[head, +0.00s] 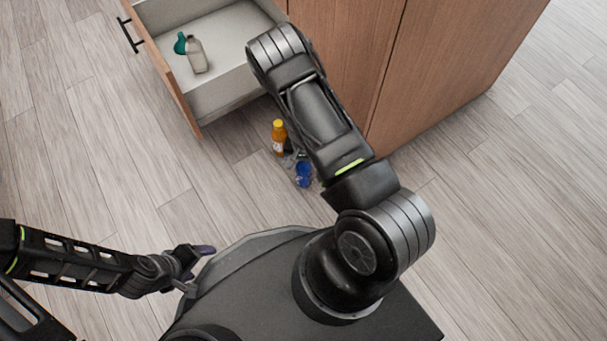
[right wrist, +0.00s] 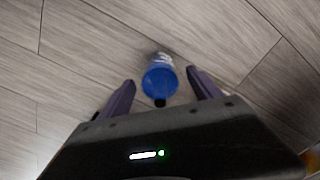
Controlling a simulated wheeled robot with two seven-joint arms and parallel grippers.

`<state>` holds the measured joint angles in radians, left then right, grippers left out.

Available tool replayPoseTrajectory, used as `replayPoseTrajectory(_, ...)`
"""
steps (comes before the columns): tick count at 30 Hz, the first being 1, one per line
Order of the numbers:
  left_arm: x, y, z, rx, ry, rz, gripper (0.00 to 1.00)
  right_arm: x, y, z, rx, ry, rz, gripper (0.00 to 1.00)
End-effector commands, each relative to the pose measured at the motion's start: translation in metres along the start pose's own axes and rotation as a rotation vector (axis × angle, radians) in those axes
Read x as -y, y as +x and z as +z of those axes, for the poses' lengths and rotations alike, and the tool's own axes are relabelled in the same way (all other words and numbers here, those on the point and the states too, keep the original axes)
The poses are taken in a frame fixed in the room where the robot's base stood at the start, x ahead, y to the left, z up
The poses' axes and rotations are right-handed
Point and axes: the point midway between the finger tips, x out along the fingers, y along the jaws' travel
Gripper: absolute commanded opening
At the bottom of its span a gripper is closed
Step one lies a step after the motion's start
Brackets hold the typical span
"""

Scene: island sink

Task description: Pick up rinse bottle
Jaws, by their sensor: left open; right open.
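A blue bottle (head: 304,174) stands on the wood floor in front of the cabinet and appears to be the rinse bottle. In the right wrist view the bottle (right wrist: 160,78) shows its round blue top and a dark tip, between the two purple fingers. My right gripper (right wrist: 161,75) is open around or just above it; nothing is clamped. In the head view my right arm reaches down and hides most of that gripper. My left gripper (head: 197,268) is open and empty beside my base.
An orange bottle with a yellow cap (head: 279,137) stands close to the blue one. An open drawer (head: 182,92) holds a grey bottle (head: 196,55) and a teal item (head: 180,43). The wooden cabinet (head: 425,60) is close behind. The floor to the left is clear.

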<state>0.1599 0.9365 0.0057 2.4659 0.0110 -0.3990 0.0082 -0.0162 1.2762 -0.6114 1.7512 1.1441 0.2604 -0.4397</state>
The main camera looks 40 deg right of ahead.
Motion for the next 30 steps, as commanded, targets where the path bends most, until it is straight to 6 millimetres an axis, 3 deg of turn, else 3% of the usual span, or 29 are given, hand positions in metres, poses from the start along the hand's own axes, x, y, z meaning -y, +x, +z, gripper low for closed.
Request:
replayPoseTrajectory(1,0.003,0.009,0.0,-0.002,0.0,0.0,0.74,-0.001,0.013,0.001,0.001,-0.001,0.002,0.74)
replayPoseTrajectory(5,0.004,0.013,-0.001,-0.006,-0.001,0.0,0.74,0.0,0.024,0.0,-0.001,0.0,0.0,0.74)
replayPoseTrajectory(23,0.004,0.012,-0.001,-0.006,-0.001,0.0,0.74,0.0,0.023,0.0,0.0,-0.001,0.0,0.74)
replayPoseTrajectory(30,0.004,0.012,-0.001,-0.006,-0.001,0.0,0.74,0.0,0.023,0.0,0.0,-0.001,0.0,0.57)
